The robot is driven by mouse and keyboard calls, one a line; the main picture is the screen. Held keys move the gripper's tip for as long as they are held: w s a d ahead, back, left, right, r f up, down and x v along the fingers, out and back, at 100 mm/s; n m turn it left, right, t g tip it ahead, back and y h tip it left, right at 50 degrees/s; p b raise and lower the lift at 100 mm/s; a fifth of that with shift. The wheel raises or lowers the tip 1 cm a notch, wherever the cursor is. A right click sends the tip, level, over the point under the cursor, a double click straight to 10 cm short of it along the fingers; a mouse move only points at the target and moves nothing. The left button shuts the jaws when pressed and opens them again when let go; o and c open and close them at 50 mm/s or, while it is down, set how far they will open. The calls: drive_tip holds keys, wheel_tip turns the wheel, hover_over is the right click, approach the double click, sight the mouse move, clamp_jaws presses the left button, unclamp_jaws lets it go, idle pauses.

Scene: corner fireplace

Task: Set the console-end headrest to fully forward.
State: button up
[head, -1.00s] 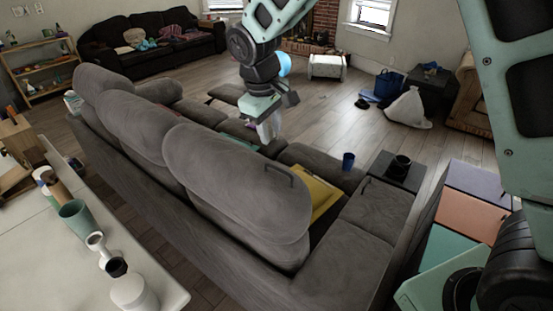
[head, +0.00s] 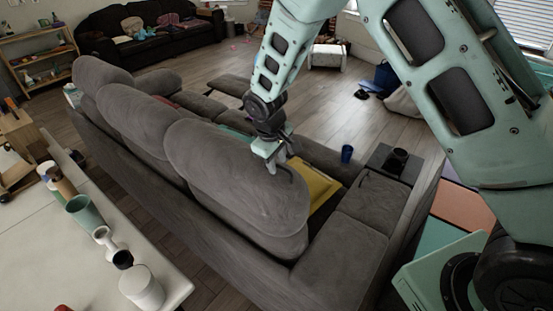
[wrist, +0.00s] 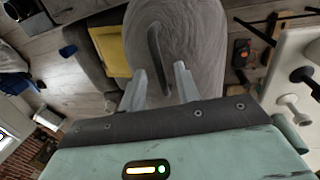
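A grey sofa carries several puffy headrests. The nearest headrest (head: 235,185), at the end by the dark console-like block (head: 394,165), has a thin dark handle (head: 289,176) on its upper right side. My gripper (head: 272,162) is at the top of this headrest, right by the handle. In the wrist view, the headrest (wrist: 197,40) fills the top middle, and the dark handle (wrist: 153,48) runs between my two pale fingertips (wrist: 160,70). The fingers are apart, with visible gaps to the handle. Whether they touch the headrest is unclear.
A yellow cushion (head: 316,184) lies on the seat in front of the headrest. A blue cup (head: 347,153) and a dark mug (head: 397,160) stand near the sofa's right end. Behind the sofa, a white table (head: 60,255) holds cups and a white jar (head: 141,287).

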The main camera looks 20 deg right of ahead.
clamp_jaws()
